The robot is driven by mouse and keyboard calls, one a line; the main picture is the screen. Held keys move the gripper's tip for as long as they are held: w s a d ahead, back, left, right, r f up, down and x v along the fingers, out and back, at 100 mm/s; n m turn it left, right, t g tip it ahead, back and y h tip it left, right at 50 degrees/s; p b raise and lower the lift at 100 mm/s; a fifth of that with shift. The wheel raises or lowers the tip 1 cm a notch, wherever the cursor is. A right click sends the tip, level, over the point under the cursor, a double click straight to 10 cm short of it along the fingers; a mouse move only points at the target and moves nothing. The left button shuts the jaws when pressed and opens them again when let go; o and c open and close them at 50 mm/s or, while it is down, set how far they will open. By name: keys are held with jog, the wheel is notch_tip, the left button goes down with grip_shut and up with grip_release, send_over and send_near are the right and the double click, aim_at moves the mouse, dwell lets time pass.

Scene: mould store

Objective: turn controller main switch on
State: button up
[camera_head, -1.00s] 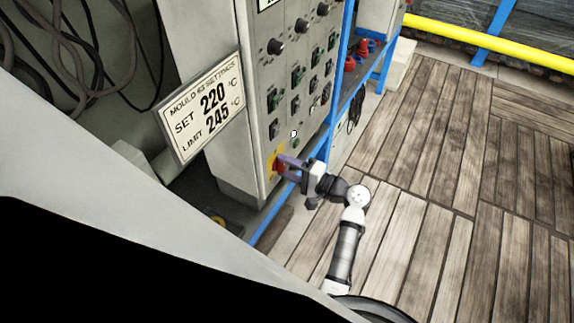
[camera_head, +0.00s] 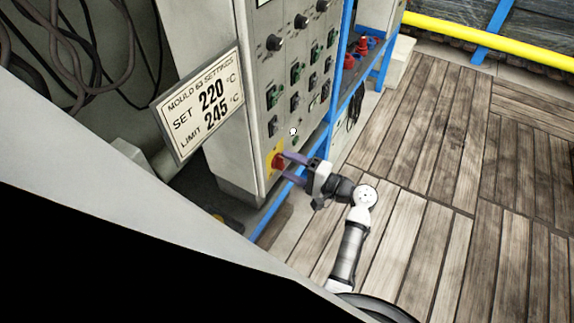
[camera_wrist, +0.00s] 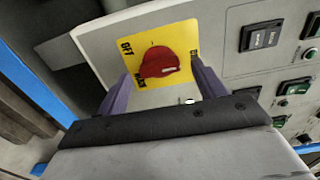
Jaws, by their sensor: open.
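The controller main switch is a red rotary knob (camera_wrist: 160,64) on a yellow plate (camera_wrist: 209,38) low on the grey control cabinet. The plate carries black lettering, with OFF readable at its left; the knob's exact setting I cannot tell. In the head view the red knob (camera_head: 278,162) sits at the cabinet's lower front. My gripper (camera_head: 288,166) is open in front of it, its purple fingers pointing at the plate. In the wrist view the knob shows beyond and between the spread fingers of my gripper (camera_wrist: 160,88). Nothing is held.
Other dials and switches (camera_head: 295,101) cover the cabinet face above. A settings sign (camera_head: 200,105) juts out at left, reading set 220, limit 245. A blue-framed shelf (camera_head: 349,95) stands at right. Wooden floor (camera_head: 440,150) is clear to the right.

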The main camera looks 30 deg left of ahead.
jog(key=d+b, duration=0.3)
jog(key=d, duration=0.9)
jog(key=shift+w, duration=0.35)
